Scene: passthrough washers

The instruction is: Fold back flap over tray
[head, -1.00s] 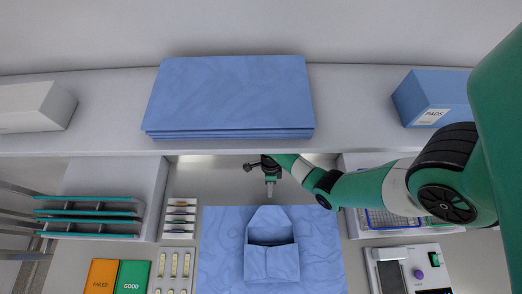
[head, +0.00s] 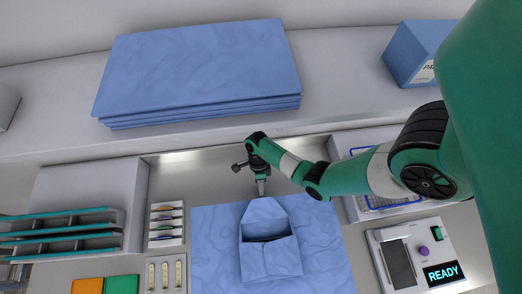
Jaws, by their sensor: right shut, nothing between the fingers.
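A blue cloth wrap (head: 312,228) lies spread on the worktable. On it sits a folded blue pouch shape (head: 268,262) with a dark opening where the tray would be; the tray itself is mostly hidden. The back flap (head: 264,211) stands out behind the opening and narrows toward the back, not covering the opening. My right gripper (head: 261,188) points down at the back edge of the flap, shut and empty. Whether its tips touch the cloth I cannot tell. My left gripper is not in view.
A stack of folded blue sheets (head: 200,70) and a blue box (head: 412,55) stand on the shelf behind. At left are a teal-edged rack (head: 60,235) and small holders (head: 166,224). A device reading READY (head: 440,274) stands at right.

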